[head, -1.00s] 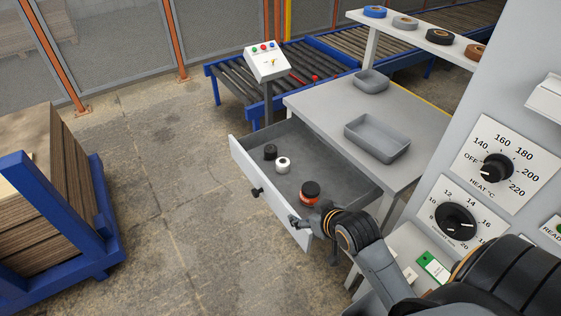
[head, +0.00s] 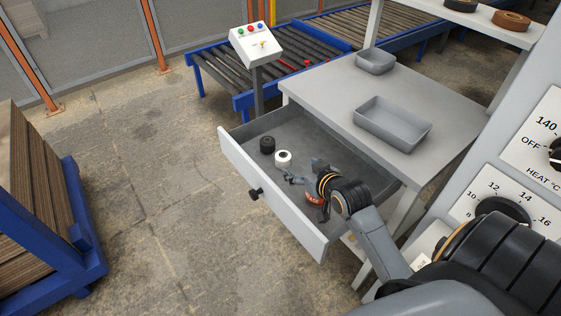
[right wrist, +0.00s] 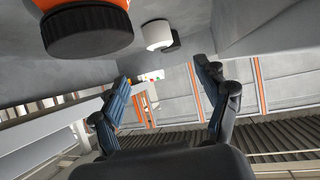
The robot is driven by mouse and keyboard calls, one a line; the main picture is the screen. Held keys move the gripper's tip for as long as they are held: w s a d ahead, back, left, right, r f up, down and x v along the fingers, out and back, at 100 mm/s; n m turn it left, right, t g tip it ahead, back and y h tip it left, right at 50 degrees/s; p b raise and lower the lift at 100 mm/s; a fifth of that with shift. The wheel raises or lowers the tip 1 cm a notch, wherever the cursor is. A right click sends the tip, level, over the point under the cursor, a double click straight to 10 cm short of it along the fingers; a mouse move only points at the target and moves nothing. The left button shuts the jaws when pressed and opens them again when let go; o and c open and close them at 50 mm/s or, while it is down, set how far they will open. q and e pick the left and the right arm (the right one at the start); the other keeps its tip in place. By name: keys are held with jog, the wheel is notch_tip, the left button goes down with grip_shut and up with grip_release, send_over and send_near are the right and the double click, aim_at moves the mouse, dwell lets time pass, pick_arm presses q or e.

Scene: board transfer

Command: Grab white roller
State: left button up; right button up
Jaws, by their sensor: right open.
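The white roller (head: 283,158), with a dark centre on top, stands in the open drawer (head: 335,150). In the right wrist view the white roller (right wrist: 157,34) shows beyond my fingers, near the top middle. My right gripper (head: 301,174) is over the drawer, just right of and nearer than the white roller. Its fingers (right wrist: 160,72) are spread apart with nothing between them. I cannot tell if a finger touches the roller. My left gripper is not in view.
A black roller (head: 267,144) stands just behind the white one. The drawer's front panel (head: 270,198) and the table (head: 400,85) bound the space.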

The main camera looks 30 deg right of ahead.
aim_at(285, 157)
jog(key=x, duration=1.3)
jog(key=shift+w+d+f+b, duration=0.1)
jog(key=shift+w+d+b, duration=0.05)
jog(key=shift+w+b, duration=0.2)
jog(key=shift+s, duration=0.1)
jog(key=c, duration=1.4)
